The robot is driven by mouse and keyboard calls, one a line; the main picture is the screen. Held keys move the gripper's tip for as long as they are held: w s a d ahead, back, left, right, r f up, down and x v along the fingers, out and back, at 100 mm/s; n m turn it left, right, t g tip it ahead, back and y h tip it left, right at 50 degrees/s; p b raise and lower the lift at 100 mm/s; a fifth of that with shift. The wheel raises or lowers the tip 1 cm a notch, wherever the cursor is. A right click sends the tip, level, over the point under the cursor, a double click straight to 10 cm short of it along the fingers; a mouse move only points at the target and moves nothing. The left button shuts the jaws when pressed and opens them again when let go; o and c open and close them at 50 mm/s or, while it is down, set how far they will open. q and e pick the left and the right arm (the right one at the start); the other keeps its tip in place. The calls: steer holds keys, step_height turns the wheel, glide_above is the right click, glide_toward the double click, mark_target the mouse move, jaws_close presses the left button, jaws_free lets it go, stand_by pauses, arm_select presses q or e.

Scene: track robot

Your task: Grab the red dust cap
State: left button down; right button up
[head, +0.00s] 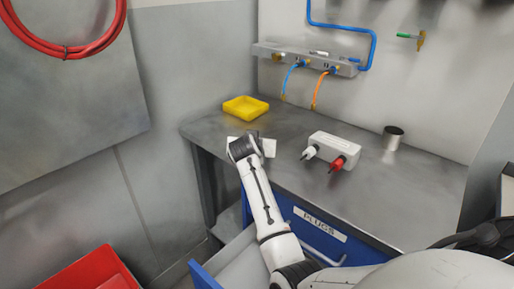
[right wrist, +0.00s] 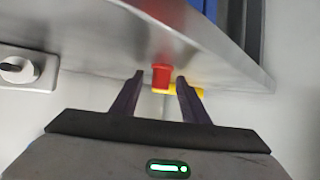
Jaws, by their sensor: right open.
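A red capped piece (head: 337,163) sticks out of the front of a white box (head: 335,148) on the bench, to the right of a white one (head: 310,152). In the right wrist view a small red piece (right wrist: 161,77) shows between the fingertips of my right gripper (right wrist: 158,78). I cannot tell whether it is the same piece. The right gripper is open, with a gap on both sides of the red piece. In the head view my right arm reaches over the bench's front edge, and its fingers are hidden there. My left gripper is not in view.
A yellow tray (head: 246,107) sits at the back left of the grey bench (head: 400,190); something yellow (right wrist: 186,92) shows behind the red piece. A metal cup (head: 392,138) stands right of the box. Below are blue drawers (head: 320,240) and a red bin (head: 92,275).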

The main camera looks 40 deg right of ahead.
jaws_close()
stand_by(0.3)
